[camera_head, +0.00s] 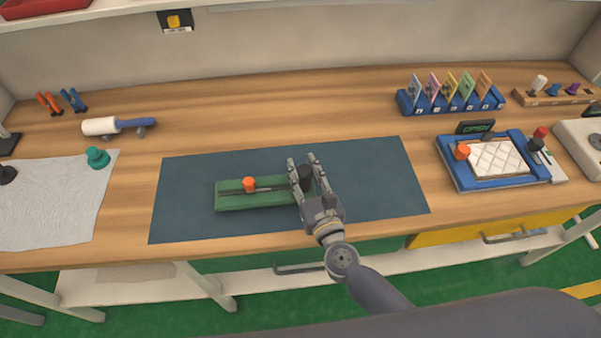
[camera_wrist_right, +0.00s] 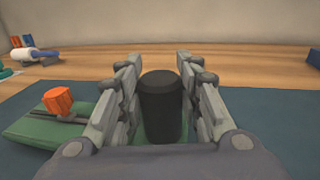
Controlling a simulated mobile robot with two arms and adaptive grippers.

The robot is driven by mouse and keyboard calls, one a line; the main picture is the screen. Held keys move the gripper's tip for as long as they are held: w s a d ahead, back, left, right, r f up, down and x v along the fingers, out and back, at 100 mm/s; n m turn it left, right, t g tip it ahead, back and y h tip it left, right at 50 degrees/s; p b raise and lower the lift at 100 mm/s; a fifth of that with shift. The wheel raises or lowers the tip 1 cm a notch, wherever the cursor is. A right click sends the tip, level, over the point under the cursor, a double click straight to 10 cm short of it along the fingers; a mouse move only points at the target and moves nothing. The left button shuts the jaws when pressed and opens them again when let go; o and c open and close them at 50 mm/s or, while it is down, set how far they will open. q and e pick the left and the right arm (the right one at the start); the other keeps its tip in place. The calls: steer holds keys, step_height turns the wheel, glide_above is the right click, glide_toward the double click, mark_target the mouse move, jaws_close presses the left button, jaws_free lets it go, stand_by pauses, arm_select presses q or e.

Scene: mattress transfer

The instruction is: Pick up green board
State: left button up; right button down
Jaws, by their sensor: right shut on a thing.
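The green board (camera_head: 230,201) lies on the dark mat (camera_head: 372,165) in the middle of the bench. It carries an orange knob (camera_head: 249,184) on a dark slotted strip near its left part and a black cylindrical handle (camera_head: 306,172) at its right end. My right gripper (camera_head: 303,163) is at the right end of the board, with its fingers on both sides of the black handle. In the right wrist view the handle (camera_wrist_right: 161,106) stands upright between the fingers, and the board (camera_wrist_right: 35,125) shows to the left. My left gripper is not in view.
A blue-framed tray (camera_head: 458,180) with a white quilted pad stands at the right. A blue rack (camera_head: 450,103) with coloured cards is behind it. A white roller (camera_head: 101,126), a teal knob (camera_head: 97,157) and a light cloth (camera_head: 50,205) lie at the left. The mat around the board is clear.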

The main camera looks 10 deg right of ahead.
steer(key=shift+r+p, duration=0.3)
steer(key=shift+r, duration=0.65)
steer(key=shift+s+r, duration=0.1)
steer(key=shift+s, duration=0.25)
steer(key=s+a+r+b, duration=0.1)
steer(key=s+b, duration=0.4)
steer(key=s, duration=1)
steer(key=shift+s+a+r, duration=0.15)
steer(key=shift+a+r, duration=0.15)
steer(key=shift+a, duration=0.2)
